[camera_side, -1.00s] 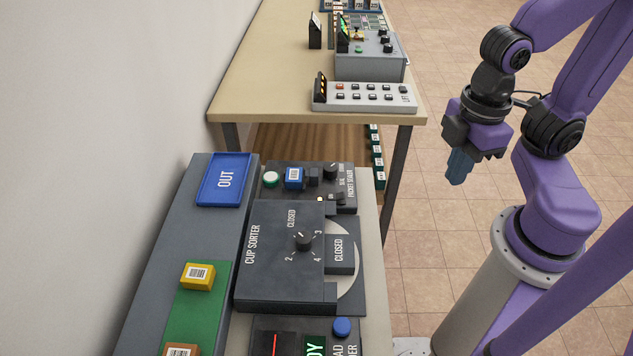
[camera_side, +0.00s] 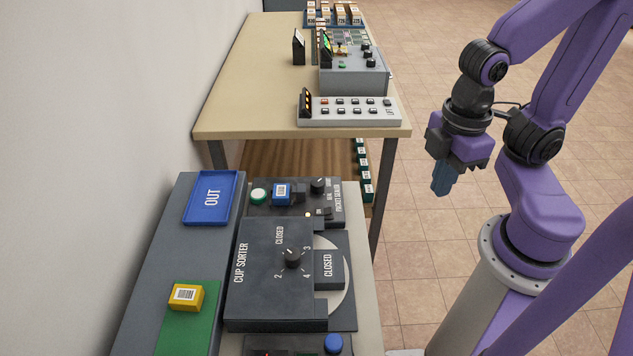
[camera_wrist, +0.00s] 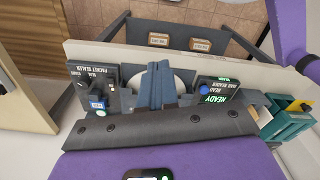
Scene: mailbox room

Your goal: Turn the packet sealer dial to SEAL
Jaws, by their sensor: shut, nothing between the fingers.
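The packet sealer (camera_side: 264,211) is a dark box at the far end of the near bench, with its label along the right side. Its black dial (camera_side: 317,186) sits near the far right corner; its setting is too small to read. A blue packet with a barcode (camera_side: 282,194) sits on the sealer beside a green button (camera_side: 259,195). The sealer (camera_wrist: 106,78) also shows at the left of the wrist view. My gripper (camera_side: 440,190) is shut and empty, pointing down over the floor to the right of the bench. Its blue fingers (camera_wrist: 155,85) also show in the wrist view.
The cup sorter (camera_side: 262,290) with its own dial (camera_side: 292,258) lies nearer than the sealer. A blue OUT tray (camera_side: 233,184) and a yellow box (camera_side: 186,297) are at left. A second table (camera_side: 240,100) holding devices stands behind. Space between bench and arm is clear.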

